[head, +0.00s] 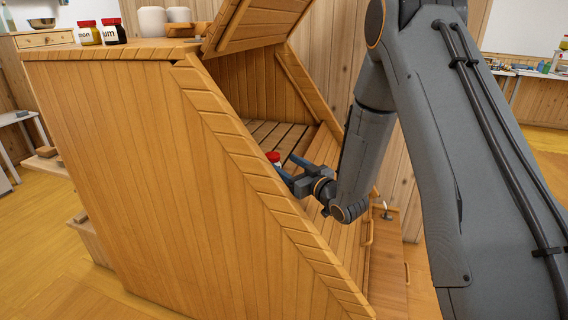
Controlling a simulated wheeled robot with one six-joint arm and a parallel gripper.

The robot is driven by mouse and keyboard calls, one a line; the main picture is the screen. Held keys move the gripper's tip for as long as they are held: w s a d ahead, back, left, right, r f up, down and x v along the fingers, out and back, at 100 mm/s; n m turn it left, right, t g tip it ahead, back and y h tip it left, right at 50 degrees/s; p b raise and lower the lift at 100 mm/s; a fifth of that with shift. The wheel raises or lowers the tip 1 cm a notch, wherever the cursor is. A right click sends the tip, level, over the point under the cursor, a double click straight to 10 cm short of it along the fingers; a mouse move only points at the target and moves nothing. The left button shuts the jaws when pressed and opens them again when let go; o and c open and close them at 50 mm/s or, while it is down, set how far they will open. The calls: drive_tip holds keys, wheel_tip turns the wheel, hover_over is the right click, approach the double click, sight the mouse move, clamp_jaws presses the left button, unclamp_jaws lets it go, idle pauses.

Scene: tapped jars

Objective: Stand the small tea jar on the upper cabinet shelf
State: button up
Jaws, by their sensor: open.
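A wooden cabinet (130,150) with a sloping front fills the middle of the head view, its flap (250,25) raised. Inside is a slatted shelf (268,130). A small jar with a red lid (273,157) shows just above the cabinet's slanted edge, at that shelf. Its lower part is hidden by the side panel and its label cannot be read. My gripper (287,168) is open, with its fingers at the jar, one on the near side and one on the far side. I cannot tell whether they touch it.
On the cabinet top stand two labelled jars, one red-lidded (88,33) and one dark (114,32), two white pots (152,21) and a wooden dish (186,30). The slanted side panel edge lies close to my gripper. Open floor (40,210) is at left.

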drive_tip(key=shift+s+d, duration=0.25)
drive_tip(key=shift+s, duration=0.15)
drive_tip(key=shift+s, duration=0.1)
drive_tip(key=v, duration=0.7)
drive_tip(key=shift+s+d, duration=0.2)
drive_tip(key=shift+s, duration=0.05)
